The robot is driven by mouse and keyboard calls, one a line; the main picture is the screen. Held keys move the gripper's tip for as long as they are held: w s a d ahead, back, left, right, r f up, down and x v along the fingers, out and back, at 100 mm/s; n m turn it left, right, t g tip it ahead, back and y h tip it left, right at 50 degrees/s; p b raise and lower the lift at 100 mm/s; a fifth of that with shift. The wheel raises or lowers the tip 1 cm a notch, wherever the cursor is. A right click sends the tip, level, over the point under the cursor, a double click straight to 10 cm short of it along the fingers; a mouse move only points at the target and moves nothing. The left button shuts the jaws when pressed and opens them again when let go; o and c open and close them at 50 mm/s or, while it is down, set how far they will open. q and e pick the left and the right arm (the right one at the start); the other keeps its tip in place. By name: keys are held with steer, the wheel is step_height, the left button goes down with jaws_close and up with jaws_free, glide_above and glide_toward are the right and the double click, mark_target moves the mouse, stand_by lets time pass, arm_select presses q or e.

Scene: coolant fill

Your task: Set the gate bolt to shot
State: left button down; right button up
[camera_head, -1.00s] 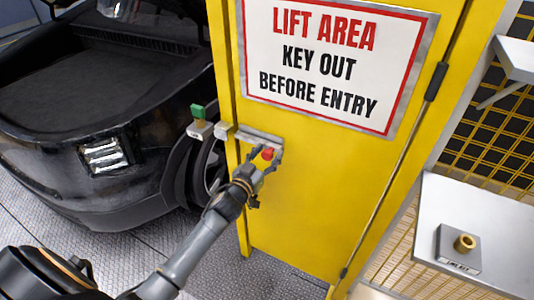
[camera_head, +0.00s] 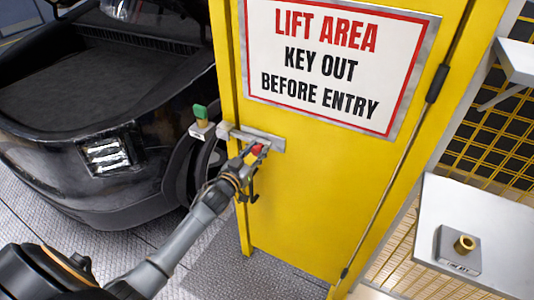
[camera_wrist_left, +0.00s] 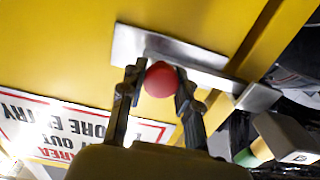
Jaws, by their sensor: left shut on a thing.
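The gate (camera_head: 310,190) is a yellow panel that stands closed against its yellow post (camera_head: 230,100). The bolt (camera_head: 268,139) is a grey metal bar on a plate near the gate's left edge, with a red knob (camera_head: 257,150). A grey block (camera_head: 223,130) sits at the left end of the bolt, on the post side. My left gripper (camera_head: 257,156) is shut on the red knob. In the left wrist view the knob (camera_wrist_left: 160,79) sits between both fingers, and the bolt's bar (camera_wrist_left: 205,80) reaches toward the grey block (camera_wrist_left: 258,97). My right gripper is not in view.
A grey box with a green-topped key (camera_head: 201,115) stands left of the post. A black car (camera_head: 100,130) is behind it. A sign (camera_head: 335,65) is on the gate. A shelf (camera_head: 475,215) at right holds a small box with a brass socket (camera_head: 463,245).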

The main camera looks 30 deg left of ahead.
arm_select(q)
steer(key=shift+a, duration=0.65)
steer(key=shift+d+r, duration=0.1)
steer(key=c, duration=1.3)
jaws_free()
steer(key=o, duration=0.3)
steer(key=shift+a, duration=0.2)
steer(key=shift+o, duration=0.2)
steer(key=shift+s+d, duration=0.1)
steer(key=shift+s, duration=0.35)
steer(key=s, duration=1.1)
steer(key=shift+a, duration=0.2)
